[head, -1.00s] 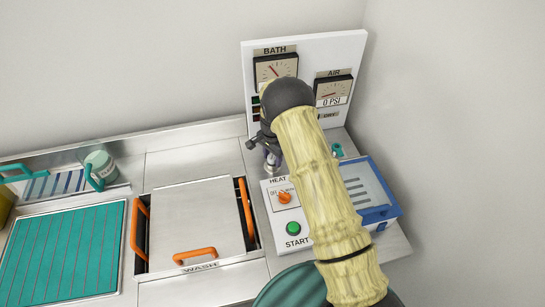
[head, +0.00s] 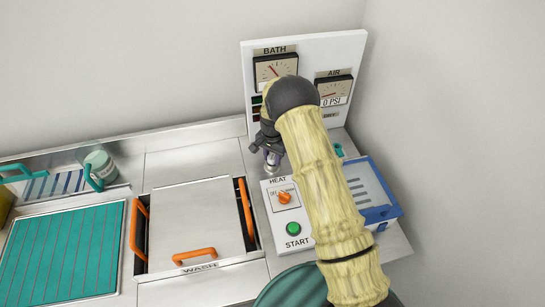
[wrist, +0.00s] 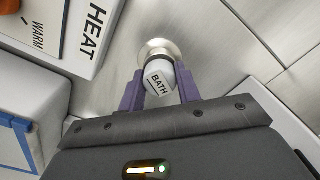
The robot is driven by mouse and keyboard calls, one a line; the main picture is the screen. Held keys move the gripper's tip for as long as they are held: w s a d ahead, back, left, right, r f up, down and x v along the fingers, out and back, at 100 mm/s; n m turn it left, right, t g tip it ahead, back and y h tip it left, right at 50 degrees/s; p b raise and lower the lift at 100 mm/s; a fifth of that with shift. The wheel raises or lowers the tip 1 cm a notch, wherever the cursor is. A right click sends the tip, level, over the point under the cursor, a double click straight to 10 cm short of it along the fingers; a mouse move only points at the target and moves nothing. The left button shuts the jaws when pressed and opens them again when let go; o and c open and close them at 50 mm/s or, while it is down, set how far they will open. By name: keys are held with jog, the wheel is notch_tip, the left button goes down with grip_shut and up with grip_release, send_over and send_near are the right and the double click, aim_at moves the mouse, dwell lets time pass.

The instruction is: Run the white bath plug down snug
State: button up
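The white bath plug (wrist: 160,80), marked BATH, sits on a round metal fitting (wrist: 158,50) in the steel deck in the wrist view. My gripper (wrist: 161,86) reaches down over it, with one purple finger on each side. Both fingers appear to touch the plug's sides. In the head view my gripper (head: 270,158) is low beside the HEAT panel, and it hides the plug. How tightly the plug sits in its fitting cannot be told.
The white control box (head: 284,212) with an orange knob and green START button stands close by. Behind is the gauge panel (head: 300,60); AIR reads 0 PSI. A covered WASH basin (head: 198,215) with orange handles is left. A blue-edged box (head: 372,192) is right.

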jog(key=shift+m, duration=0.8)
jog(key=shift+m, duration=0.9)
jog(key=shift+m, duration=0.8)
jog(key=shift+m+p, duration=0.35)
jog(key=shift+m, duration=0.55)
